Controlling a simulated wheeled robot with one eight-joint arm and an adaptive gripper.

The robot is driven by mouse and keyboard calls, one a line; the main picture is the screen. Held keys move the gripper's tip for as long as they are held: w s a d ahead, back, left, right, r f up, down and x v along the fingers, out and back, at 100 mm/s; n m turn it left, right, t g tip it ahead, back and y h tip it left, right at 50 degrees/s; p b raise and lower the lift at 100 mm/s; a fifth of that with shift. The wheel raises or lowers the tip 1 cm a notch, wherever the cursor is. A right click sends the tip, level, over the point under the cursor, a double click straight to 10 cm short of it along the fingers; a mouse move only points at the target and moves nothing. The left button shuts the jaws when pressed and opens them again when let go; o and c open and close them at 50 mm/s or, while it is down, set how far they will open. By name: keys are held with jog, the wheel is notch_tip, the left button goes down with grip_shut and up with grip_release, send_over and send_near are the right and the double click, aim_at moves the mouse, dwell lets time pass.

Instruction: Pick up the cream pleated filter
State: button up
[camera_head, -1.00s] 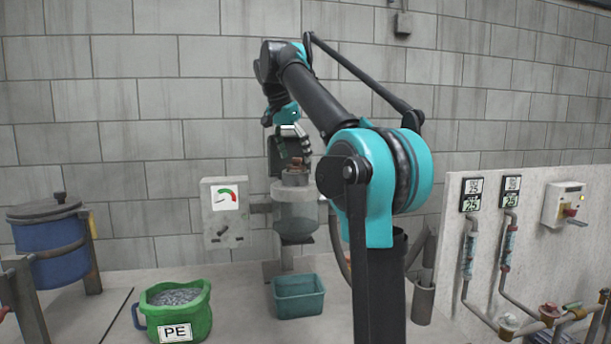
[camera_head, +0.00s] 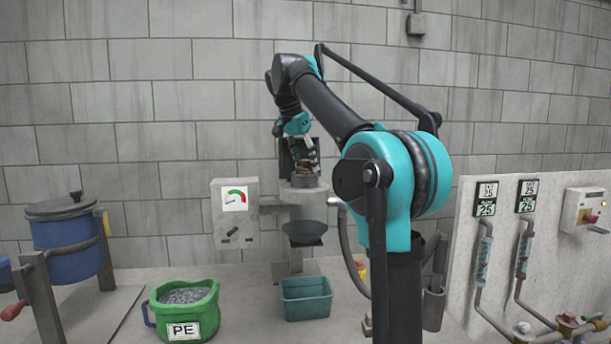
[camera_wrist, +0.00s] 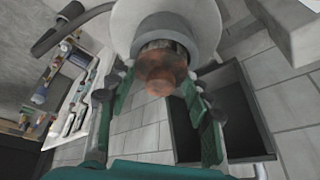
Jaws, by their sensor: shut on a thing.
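My gripper (camera_head: 300,158) is at the top of a grey machine vessel (camera_head: 302,198) by the back wall, pointing down. In the wrist view its green fingers (camera_wrist: 158,82) close around a copper-brown round piece (camera_wrist: 160,72). This piece sits at the mouth of a grey collar (camera_wrist: 168,32). The brown piece also shows small in the head view (camera_head: 304,169). I cannot tell whether it is clear of the collar. I cannot make out a cream pleated filter in either view; it may be hidden.
A gauge box (camera_head: 236,213) stands left of the vessel. A teal bin (camera_head: 306,299) and a green PE bucket (camera_head: 184,312) stand below. A blue drum (camera_head: 68,240) is at far left, and a pipe panel (camera_head: 508,270) at right.

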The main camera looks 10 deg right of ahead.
notch_tip(320, 180, up, 9)
jog(key=shift+r, duration=0.45)
dwell(0.5)
